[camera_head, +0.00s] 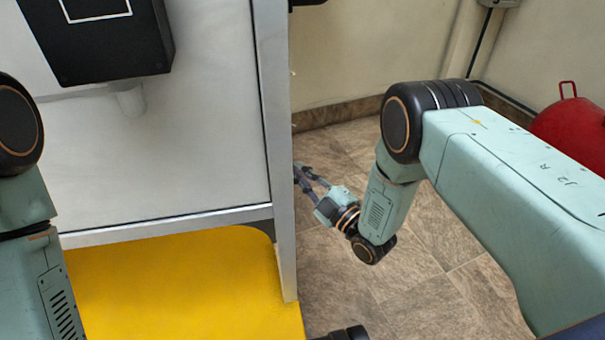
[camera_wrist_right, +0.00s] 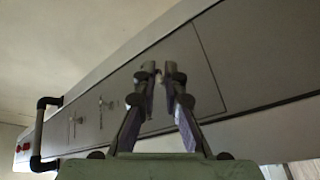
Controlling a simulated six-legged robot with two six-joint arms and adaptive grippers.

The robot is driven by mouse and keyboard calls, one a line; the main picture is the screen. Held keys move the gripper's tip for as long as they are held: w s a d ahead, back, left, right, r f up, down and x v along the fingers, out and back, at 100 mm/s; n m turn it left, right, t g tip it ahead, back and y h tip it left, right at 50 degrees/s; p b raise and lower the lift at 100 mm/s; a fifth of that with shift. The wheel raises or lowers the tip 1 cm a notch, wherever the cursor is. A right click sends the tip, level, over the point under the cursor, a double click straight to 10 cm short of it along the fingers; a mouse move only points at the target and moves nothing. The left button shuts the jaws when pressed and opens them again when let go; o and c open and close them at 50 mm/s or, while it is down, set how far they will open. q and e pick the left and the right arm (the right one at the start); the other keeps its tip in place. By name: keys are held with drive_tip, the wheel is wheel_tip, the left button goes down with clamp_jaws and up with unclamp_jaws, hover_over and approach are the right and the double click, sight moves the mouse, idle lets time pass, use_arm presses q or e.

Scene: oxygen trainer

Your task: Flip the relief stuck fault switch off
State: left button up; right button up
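My right gripper (camera_head: 302,170) reaches the side of the trainer cabinet (camera_head: 283,150), beside its upright edge, which partly hides the fingertips in the head view. In the right wrist view, the two fingers of this gripper (camera_wrist_right: 160,70) are a small gap apart, in front of the grey panel (camera_wrist_right: 205,75). A small pale thing shows at the fingertips; I cannot tell whether it is a switch or whether they touch it. Two small silver switch-like fittings (camera_wrist_right: 104,104) (camera_wrist_right: 75,121) sit on the panel to the left. No labels are readable.
A yellow base (camera_head: 180,285) lies below the cabinet. A red tank (camera_head: 572,130) stands at right. The tiled floor (camera_head: 430,265) is open.

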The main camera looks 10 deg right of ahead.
drive_tip(key=o, duration=0.4)
idle(0.3)
